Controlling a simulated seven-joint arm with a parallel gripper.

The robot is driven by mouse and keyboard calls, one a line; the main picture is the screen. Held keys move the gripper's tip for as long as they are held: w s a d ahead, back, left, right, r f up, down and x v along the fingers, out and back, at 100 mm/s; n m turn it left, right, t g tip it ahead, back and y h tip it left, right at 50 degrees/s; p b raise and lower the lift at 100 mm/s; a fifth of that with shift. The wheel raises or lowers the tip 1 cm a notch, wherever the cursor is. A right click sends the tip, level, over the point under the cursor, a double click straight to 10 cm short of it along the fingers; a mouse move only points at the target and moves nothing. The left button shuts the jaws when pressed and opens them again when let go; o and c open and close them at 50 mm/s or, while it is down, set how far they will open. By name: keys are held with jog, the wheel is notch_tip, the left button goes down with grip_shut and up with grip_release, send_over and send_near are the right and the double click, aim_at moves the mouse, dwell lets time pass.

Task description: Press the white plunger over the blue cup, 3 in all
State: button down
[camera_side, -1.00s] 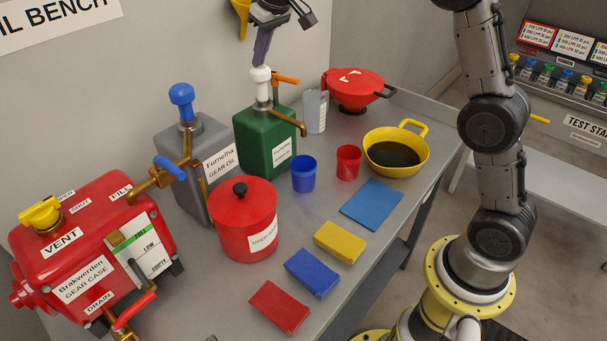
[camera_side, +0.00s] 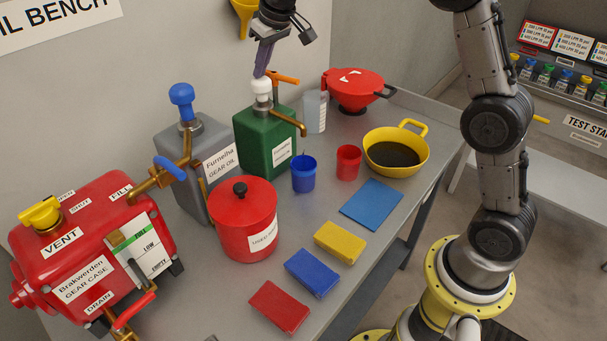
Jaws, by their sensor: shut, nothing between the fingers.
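The white plunger (camera_side: 261,87) sits on top of the green pump can (camera_side: 266,139), pushed low near the can's top. My gripper (camera_side: 260,75) is shut, with its fingertips down on the plunger's head, touching it or very close. A brass spout (camera_side: 291,121) runs from the pump towards the right and ends above and near the blue cup (camera_side: 303,174). The cup stands upright on the bench in front of the green can. A dark spot or thin stream shows at the cup's top; I cannot tell how full it is.
An orange lever (camera_side: 284,77) sits just behind the plunger. A grey can with a blue plunger (camera_side: 182,100), a red lidded pot (camera_side: 243,220), a red cup (camera_side: 348,162) and a yellow pan (camera_side: 396,152) stand around. Coloured blocks lie at the front of the bench.

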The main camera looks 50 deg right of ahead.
jog(key=shift+f, duration=0.15)
jog(key=shift+r, duration=2.3)
jog(key=shift+f, duration=0.2)
jog(key=shift+f, duration=2.15)
jog(key=shift+r, duration=2.35)
